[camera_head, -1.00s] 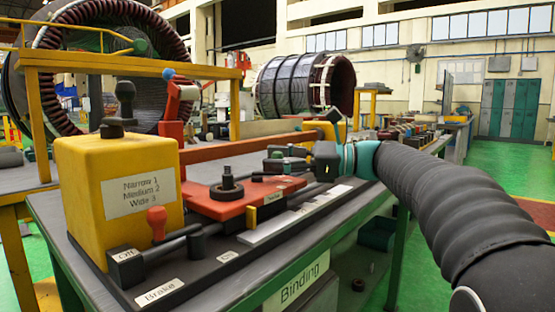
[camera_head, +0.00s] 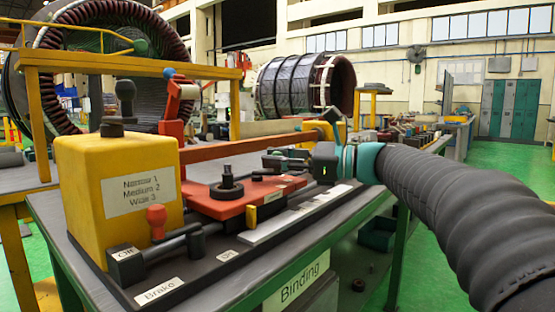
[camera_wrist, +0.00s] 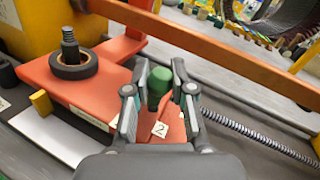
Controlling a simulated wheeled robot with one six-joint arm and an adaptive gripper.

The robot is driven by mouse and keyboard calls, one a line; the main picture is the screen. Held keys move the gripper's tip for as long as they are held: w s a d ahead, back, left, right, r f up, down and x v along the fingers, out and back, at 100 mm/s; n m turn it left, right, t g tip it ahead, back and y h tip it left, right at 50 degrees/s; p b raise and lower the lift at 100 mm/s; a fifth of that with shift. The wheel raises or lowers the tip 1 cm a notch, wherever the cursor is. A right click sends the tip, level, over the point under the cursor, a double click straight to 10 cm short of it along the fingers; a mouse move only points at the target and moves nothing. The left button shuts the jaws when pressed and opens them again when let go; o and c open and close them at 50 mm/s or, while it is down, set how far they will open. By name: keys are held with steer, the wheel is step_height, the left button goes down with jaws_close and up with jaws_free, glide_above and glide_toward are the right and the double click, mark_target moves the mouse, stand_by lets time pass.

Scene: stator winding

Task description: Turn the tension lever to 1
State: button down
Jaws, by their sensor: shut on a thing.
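The tension lever's green knob (camera_wrist: 158,84) stands on the orange-red plate (camera_wrist: 62,88) in the wrist view. My gripper (camera_wrist: 160,90) has one finger on each side of the knob and is shut on it. A white label with "2" (camera_wrist: 160,129) shows on the plate just below the knob. No label with "1" is readable, and the lever's arm is mostly hidden. In the head view my gripper (camera_head: 284,162) reaches in from the right over the far end of the orange-red plate (camera_head: 205,206); the fingers hide the knob there.
A dark round nut on a threaded post (camera_wrist: 69,55) stands left of my gripper. An orange bar (camera_wrist: 205,45) runs behind it, and a spring (camera_wrist: 255,134) lies to the right. A yellow box (camera_head: 120,170) and red-knobbed brake lever (camera_head: 157,220) are at the near left.

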steer(key=m+t+h, duration=0.1)
steer(key=t, duration=0.1)
steer(key=s+m+t+h, duration=0.1)
steer(key=m+t+b, duration=0.1)
steer(key=t, duration=0.1)
steer(key=shift+s+a+m+t+h, duration=0.3)
steer(key=shift+m+h, duration=0.1)
steer(key=shift+s+a+m+t+h+b, duration=0.1)
steer(key=shift+s+m+t+h+b, duration=0.1)
steer(key=shift+m+t+h, duration=0.35)
steer(key=shift+s+a+m+t+h+b, duration=0.1)
steer(key=shift+m+t+h+b, duration=0.05)
steer(key=shift+m+t+h, duration=0.4)
steer(key=shift+t, duration=0.3)
steer(key=c, duration=1)
jaws_free()
steer(key=shift+o, duration=0.2)
steer(key=v, duration=1.2)
steer(key=shift+r, duration=0.15)
